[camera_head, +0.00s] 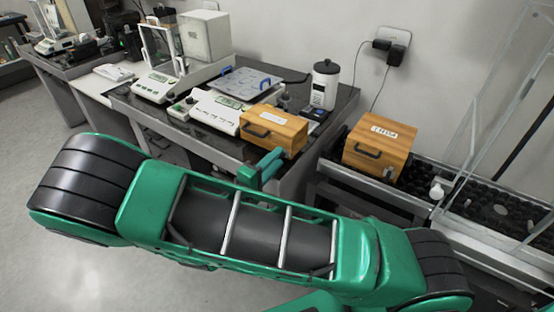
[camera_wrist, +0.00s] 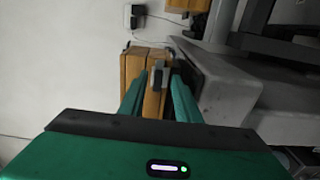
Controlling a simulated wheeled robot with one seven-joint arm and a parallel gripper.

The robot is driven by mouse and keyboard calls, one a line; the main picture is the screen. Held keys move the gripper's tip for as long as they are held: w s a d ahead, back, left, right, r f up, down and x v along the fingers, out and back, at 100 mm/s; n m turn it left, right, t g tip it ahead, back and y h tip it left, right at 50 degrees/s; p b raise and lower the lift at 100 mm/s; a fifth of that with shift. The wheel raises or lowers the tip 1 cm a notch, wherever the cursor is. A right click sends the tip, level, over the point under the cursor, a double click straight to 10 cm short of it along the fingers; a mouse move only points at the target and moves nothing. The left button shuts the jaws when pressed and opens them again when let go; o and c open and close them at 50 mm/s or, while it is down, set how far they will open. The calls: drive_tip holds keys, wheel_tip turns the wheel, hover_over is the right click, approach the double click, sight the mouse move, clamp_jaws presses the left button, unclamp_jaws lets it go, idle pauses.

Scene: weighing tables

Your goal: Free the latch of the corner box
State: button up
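The corner box (camera_head: 273,132) is a wooden case with a dark handle and a pale label, at the near right corner of the weighing table (camera_head: 200,135). In the wrist view the box (camera_wrist: 135,68) is seen turned, with a seam along it and a small dark grey piece, apparently the latch (camera_wrist: 158,76), on its front. My gripper (camera_head: 272,160) is at the near side of the box. In the wrist view my gripper (camera_wrist: 158,85) has its fingers apart, with the grey piece between them. I cannot tell whether either finger touches it.
A second wooden box (camera_head: 378,148) with a label stands on the black-topped rack to the right. Clear panels (camera_head: 510,90) rise at the right. The floor at left is clear.

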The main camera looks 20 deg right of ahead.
drive_tip(key=shift+r, duration=0.1)
drive_tip(key=v, duration=1)
drive_tip(key=shift+s+a, duration=0.25)
drive_tip(key=s+d+r+m+g+y, duration=0.2)
drive_tip(key=s+d+m+g+y, duration=0.3)
drive_tip(key=d, duration=0.6)
drive_tip(key=s+d+r+m+g+y, duration=0.15)
drive_tip(key=d+m+g, duration=0.25)
drive_tip(key=d+g, duration=0.55)
drive_tip(key=s+d+r+m+t+y, duration=0.2)
drive_tip(key=s+d+r+y, duration=0.1)
drive_tip(key=s, duration=0.5)
drive_tip(key=s+d+r+m+t+y, duration=0.2)
drive_tip(key=s+d+r+y, duration=0.2)
drive_tip(key=s, duration=0.5)
wheel_tip(320, 180, up, 3)
drive_tip(key=shift+f+m+y, duration=0.2)
drive_tip(key=shift+m+y, duration=0.1)
drive_tip(key=shift+y, duration=0.35)
